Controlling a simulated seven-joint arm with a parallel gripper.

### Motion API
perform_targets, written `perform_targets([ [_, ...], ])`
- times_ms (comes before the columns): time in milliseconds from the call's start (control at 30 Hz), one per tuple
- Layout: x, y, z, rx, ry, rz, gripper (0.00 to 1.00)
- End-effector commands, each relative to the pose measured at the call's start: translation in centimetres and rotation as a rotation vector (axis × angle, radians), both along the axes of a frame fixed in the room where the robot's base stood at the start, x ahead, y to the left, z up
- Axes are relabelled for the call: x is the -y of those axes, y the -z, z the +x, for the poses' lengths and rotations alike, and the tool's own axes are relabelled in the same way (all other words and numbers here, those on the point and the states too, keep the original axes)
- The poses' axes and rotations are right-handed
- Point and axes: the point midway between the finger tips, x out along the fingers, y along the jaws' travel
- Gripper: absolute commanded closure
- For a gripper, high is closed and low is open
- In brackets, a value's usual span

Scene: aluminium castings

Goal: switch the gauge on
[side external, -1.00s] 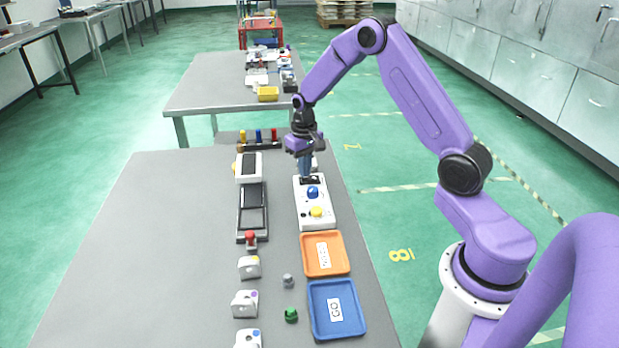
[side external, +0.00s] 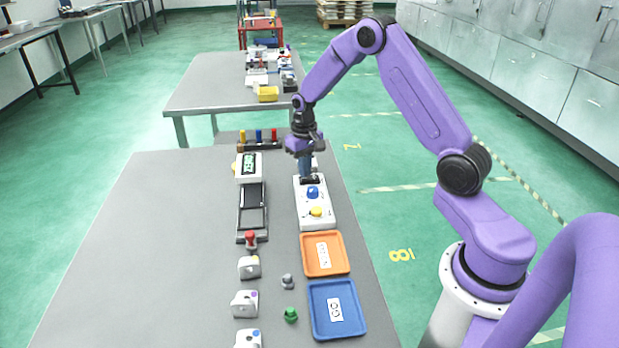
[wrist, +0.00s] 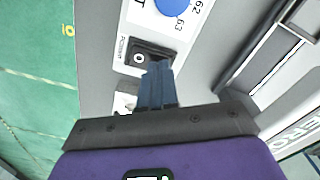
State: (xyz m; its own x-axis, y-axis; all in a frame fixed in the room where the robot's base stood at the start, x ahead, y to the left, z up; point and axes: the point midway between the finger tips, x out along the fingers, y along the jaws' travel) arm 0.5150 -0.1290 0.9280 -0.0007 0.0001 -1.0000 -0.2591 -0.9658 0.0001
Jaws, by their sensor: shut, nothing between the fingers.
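The gauge (side external: 249,168) is a white unit on a dark stand at the left of the bench row; its display is lit green with dark characters too small to read. The switch also shows in the wrist view (wrist: 145,52), with a round white mark. My gripper (side external: 306,177) is shut and empty, its fingertips (wrist: 158,66) at the switch; I cannot tell whether they touch it.
An orange tray (side external: 343,268) and a blue tray (side external: 356,325) lie nearer on the right. White castings (side external: 245,304), a grey knob (side external: 287,281) and a green knob (side external: 291,315) lie beside them. A red-topped lever (side external: 251,238) stands before the gauge. The bench's left side is clear.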

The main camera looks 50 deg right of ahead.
Motion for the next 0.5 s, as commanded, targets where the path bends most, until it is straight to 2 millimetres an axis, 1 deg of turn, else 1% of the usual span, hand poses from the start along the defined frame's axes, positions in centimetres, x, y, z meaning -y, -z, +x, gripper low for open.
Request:
perform_targets([
  [500, 0.0, -3.7, 0.0, 0.003, 0.0, -0.001, 1.0],
])
